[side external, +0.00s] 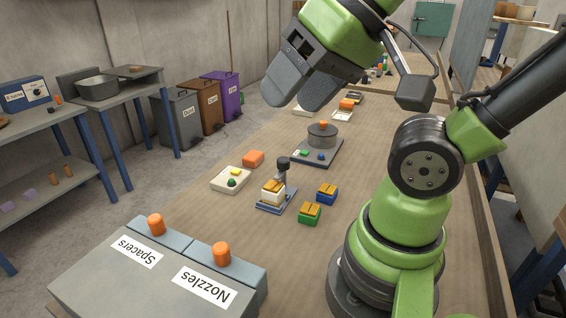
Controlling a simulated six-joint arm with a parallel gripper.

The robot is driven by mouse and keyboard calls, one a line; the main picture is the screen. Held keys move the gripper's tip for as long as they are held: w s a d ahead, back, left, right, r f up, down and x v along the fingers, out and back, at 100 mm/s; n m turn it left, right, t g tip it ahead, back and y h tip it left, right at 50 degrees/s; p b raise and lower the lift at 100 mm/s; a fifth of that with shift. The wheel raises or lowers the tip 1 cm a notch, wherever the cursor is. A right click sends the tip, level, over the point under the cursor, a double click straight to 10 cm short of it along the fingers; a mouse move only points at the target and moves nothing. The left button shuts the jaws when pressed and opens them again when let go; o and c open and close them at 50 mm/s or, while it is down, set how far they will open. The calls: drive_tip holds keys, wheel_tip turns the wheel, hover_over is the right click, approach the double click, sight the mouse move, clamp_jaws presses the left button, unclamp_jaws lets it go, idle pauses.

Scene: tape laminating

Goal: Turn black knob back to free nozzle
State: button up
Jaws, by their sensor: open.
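A black knob (283,163) tops a short grey post on a small blue-edged fixture (279,207) in the middle of the table. A white block with an orange-yellow top (272,194) sits in this fixture, in front of the post. I cannot make out which part is the nozzle, or whether the knob clamps it.
Green (310,214) and blue (327,194) blocks with orange-yellow tops stand right of the fixture. A round grey device (322,138) stands behind. Bins labelled Spacers and Nozzles (230,278) fill the front left.

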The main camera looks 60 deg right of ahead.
drive_tip(key=w+d+m+g+h, duration=0.1)
drive_tip(key=w+d+m+g, duration=0.1)
drive_tip(key=w+d+m, duration=0.25)
drive_tip(key=m+g+h, duration=0.1)
drive_tip(key=m+g, duration=0.4)
drive_tip(key=m, duration=0.6)
hover_over(284, 159)
wheel_tip(284, 159, down, 15)
drive_tip(key=shift+f, duration=0.1)
wheel_tip(284, 159, down, 9)
drive_tip(key=shift+r, duration=0.1)
drive_tip(key=c, duration=0.9)
